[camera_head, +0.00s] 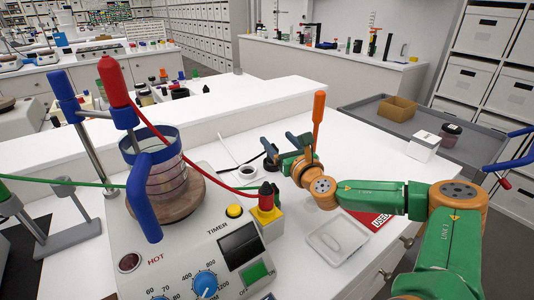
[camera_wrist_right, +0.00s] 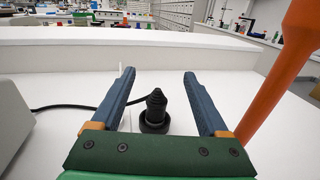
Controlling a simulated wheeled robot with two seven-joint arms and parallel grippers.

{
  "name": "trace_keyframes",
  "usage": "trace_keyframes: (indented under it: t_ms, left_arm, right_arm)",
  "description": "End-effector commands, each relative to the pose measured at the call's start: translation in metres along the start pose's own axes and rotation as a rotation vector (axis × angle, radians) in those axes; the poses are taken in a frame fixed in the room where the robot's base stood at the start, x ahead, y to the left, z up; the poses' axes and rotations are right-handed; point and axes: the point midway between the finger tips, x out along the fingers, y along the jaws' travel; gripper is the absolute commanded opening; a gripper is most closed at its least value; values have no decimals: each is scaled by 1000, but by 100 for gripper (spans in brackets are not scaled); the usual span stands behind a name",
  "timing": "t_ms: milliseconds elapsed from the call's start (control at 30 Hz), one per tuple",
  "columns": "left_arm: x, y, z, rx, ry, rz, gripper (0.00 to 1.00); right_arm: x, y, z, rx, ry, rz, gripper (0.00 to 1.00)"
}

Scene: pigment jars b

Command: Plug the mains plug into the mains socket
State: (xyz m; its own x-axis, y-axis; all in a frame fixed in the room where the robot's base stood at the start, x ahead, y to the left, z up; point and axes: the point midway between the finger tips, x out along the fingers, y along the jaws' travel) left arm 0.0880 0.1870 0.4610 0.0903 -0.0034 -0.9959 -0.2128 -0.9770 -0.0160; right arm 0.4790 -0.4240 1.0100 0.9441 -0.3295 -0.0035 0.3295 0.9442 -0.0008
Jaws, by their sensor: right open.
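A black plug-like piece (camera_wrist_right: 155,110) stands upright on the white bench in the right wrist view, with a wider dark base and a black cord running left. In the head view it shows as a dark shape (camera_head: 271,162) partly behind my gripper. My right gripper (camera_head: 278,143) is open and empty. In the wrist view its two blue fingers (camera_wrist_right: 159,75) are spread on either side of the black piece, apart from it. I cannot surely identify the mains socket; a small white round piece with a dark ring (camera_head: 247,172) lies left of the gripper. My left gripper is out of view.
An orange rod-like thing (camera_head: 319,112) rises close beside my right gripper. A hotplate (camera_head: 195,262) with a glass beaker (camera_head: 165,170) stands left. A yellow box (camera_head: 264,213) with a red lead is nearer. A clear lid-like tray (camera_head: 338,240) lies in front. A white ledge runs behind.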

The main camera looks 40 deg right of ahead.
Motion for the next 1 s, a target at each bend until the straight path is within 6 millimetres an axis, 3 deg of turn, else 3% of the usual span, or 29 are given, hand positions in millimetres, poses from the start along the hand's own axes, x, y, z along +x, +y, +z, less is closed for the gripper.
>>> trace_keyframes:
  t_ms: [33, 200, 700, 933, 967, 1000]
  left_arm:
    - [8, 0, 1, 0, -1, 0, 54]
    - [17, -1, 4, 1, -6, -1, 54]
    - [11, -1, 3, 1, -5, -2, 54]
    - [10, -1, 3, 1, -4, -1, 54]
    - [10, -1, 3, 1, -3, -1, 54]
    - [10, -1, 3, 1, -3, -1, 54]
  right_arm:
    - [0, 0, -21, 0, 4, 0, 78]
    - [0, 0, -65, 0, 3, 1, 78]
    - [73, 1, -59, 2, -2, 0, 78]
    - [75, 0, -59, 0, 1, 1, 78]
    - [75, 0, -59, 0, 1, 1, 75]
    - [75, 0, -59, 0, 1, 1, 64]
